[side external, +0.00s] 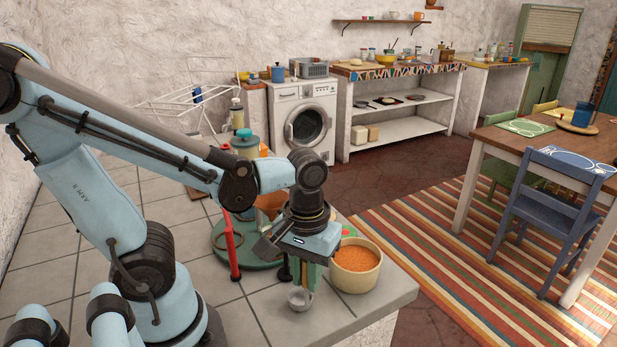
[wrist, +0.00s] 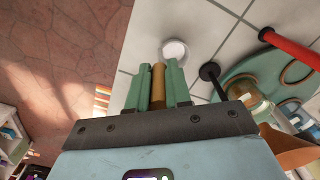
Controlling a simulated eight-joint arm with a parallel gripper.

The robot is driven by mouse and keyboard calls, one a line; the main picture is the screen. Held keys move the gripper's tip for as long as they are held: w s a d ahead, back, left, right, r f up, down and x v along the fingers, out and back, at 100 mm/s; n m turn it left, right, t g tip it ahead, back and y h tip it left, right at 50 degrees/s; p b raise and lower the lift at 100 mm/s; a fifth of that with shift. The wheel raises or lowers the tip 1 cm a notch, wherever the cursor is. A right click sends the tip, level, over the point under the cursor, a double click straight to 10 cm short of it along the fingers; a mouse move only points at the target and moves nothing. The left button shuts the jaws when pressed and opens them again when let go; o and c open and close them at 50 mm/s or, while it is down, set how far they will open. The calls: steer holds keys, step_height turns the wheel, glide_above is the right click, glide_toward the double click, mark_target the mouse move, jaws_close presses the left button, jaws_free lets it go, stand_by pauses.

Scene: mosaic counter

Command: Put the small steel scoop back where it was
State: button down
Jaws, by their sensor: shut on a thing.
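The small steel scoop shows in the side view as a shiny round cup (side external: 300,298) below my gripper (side external: 303,272), low over the tiled counter near its front edge. In the wrist view its pale round cup (wrist: 174,50) lies just beyond the fingertips. A brown-gold handle (wrist: 157,85) stands between the two green fingers of my gripper (wrist: 157,80), which are shut on it. I cannot tell whether the cup touches the tiles.
A cream bowl of orange grains (side external: 356,267) stands right beside my gripper. A green round base (side external: 262,257) and a red post (side external: 231,245) stand left and behind. The tiled counter (side external: 240,317) is bare in front; its edge is close on the right.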

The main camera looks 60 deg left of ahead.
steer(key=shift+f, duration=0.15)
steer(key=c, duration=1.1)
jaws_free()
steer(key=shift+o, duration=0.2)
step_height(320, 180, up, 12)
steer(key=shift+r, duration=0.1)
steer(key=w+a+f+m+t, duration=0.2)
steer(key=w+f+m+t, duration=0.3)
steer(key=w+m+t, duration=0.1)
steer(key=shift+w+a+f+m+t, duration=0.2)
steer(key=shift+a+m+t, duration=0.2)
steer(key=shift+t, duration=0.2)
